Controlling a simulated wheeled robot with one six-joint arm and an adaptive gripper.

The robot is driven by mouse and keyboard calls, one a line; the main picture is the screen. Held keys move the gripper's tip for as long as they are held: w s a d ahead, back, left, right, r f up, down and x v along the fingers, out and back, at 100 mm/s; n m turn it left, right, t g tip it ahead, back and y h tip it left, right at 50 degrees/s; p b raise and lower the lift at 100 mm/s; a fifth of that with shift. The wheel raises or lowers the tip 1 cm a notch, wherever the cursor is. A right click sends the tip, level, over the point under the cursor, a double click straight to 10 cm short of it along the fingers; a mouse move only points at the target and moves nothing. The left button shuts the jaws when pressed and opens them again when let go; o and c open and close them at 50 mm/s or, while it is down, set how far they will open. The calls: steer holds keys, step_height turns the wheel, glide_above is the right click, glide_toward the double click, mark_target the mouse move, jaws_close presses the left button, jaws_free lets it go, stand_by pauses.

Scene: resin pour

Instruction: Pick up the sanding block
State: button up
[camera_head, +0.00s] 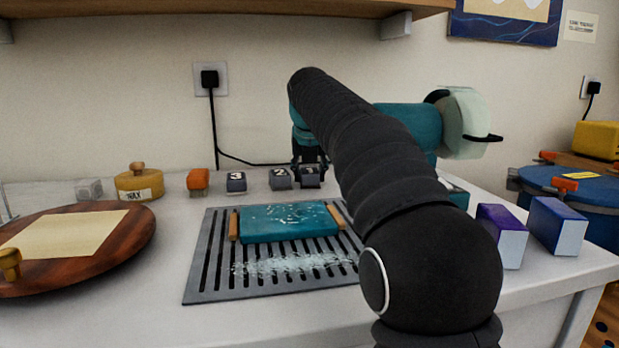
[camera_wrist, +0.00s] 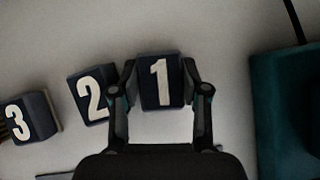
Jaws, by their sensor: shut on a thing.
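Small dark blocks with white numerals stand in a row at the back of the white worktop. Block 1 (camera_wrist: 161,82) is between the two fingers of my gripper (camera_wrist: 159,75) in the wrist view, and the fingers are shut on its sides. In the head view block 1 (camera_head: 311,179) is partly covered by my gripper (camera_head: 309,163), low at the worktop. Block 2 (camera_wrist: 93,95) stands just left of the left finger, very close to it; block 3 (camera_wrist: 30,117) is further left. I cannot tell whether block 1 touches the worktop.
A slotted grey mat (camera_head: 205,270) bears a teal tray (camera_head: 288,222) with wooden ends. An orange brush (camera_head: 198,180), a wax tin (camera_head: 139,184) and a round wooden board (camera_head: 140,245) are left. A teal body (camera_wrist: 285,110) is right of my gripper.

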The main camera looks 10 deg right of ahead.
mark_target(309, 170)
steer(key=shift+r, duration=0.1)
step_height(309, 170, up, 8)
steer(key=p, duration=0.3)
steer(key=shift+f, duration=0.2)
steer(key=shift+r, duration=1.05)
